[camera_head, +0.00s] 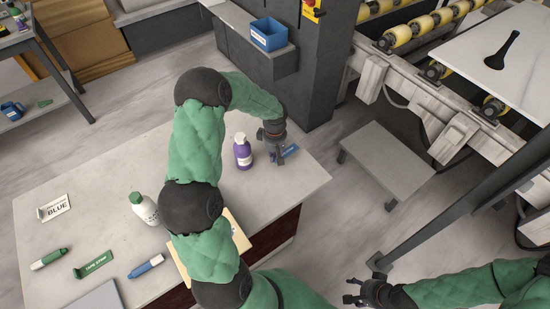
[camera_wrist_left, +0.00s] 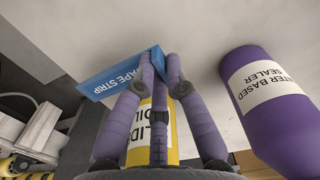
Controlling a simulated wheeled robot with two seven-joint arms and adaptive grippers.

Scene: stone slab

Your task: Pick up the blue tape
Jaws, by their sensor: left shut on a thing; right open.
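The blue tape is a flat blue strip (camera_head: 291,152) near the far right corner of the slab-topped table (camera_head: 200,112). In the left wrist view the blue strip (camera_wrist_left: 112,77) has white lettering reading "APE STRIP", and one end is between the fingertips. My left gripper (camera_head: 278,160) points down and is shut on the strip; in the wrist view its fingertips (camera_wrist_left: 160,58) meet at that end. The fingers hide part of the strip. Whether it is clear of the tabletop I cannot tell. My right gripper (camera_head: 352,291) is open and empty, beyond the table's right side.
A purple sealer bottle (camera_head: 242,153) stands just left of my left gripper. A low grey bench (camera_head: 387,158) stands right.

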